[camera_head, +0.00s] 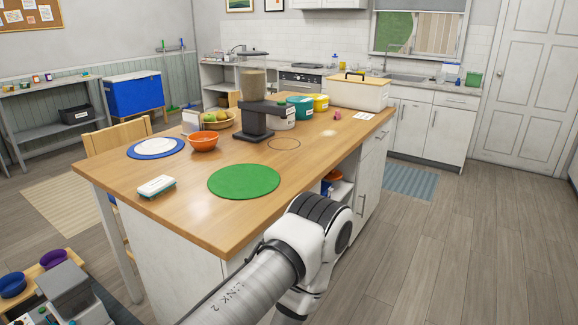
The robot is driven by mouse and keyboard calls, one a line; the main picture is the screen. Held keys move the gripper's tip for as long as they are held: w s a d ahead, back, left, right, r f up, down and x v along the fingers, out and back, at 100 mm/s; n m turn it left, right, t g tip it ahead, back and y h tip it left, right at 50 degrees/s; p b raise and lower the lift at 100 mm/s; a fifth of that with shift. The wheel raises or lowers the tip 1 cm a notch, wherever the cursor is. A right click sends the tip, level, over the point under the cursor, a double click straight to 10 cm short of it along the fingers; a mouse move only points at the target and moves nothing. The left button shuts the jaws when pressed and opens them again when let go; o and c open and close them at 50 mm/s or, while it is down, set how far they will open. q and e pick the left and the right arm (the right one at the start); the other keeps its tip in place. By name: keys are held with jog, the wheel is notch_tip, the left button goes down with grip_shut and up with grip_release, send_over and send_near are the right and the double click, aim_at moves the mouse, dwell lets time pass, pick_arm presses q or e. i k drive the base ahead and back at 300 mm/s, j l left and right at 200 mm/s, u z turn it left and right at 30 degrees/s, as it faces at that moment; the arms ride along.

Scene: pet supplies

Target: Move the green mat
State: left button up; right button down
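The green mat (244,181) is round and lies flat on the wooden island top (190,212), close to its front edge. Nothing rests on it. One of my arms reaches up from the bottom of the view, with its white and black joint beside the island's front right side. No gripper fingers show in the view, so neither gripper can be placed relative to the mat.
A white and teal box (156,187) lies left of the mat. Behind are an orange bowl (203,142), a blue mat (143,150) with a white plate, and a dark dispenser (256,120). A ring mark (284,144) lies on bare wood behind the green mat.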

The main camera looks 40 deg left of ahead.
aim_at(243, 181)
jog(key=i+l+u, duration=0.2)
jog(key=i, duration=0.3)
jog(key=i+l+u, duration=0.15)
jog(key=i, duration=0.35)
jog(key=i+l+u, duration=0.2)
jog(key=i, duration=0.25)
jog(key=i+l+u, duration=0.15)
jog(key=i, duration=0.35)
jog(key=l, duration=0.1)
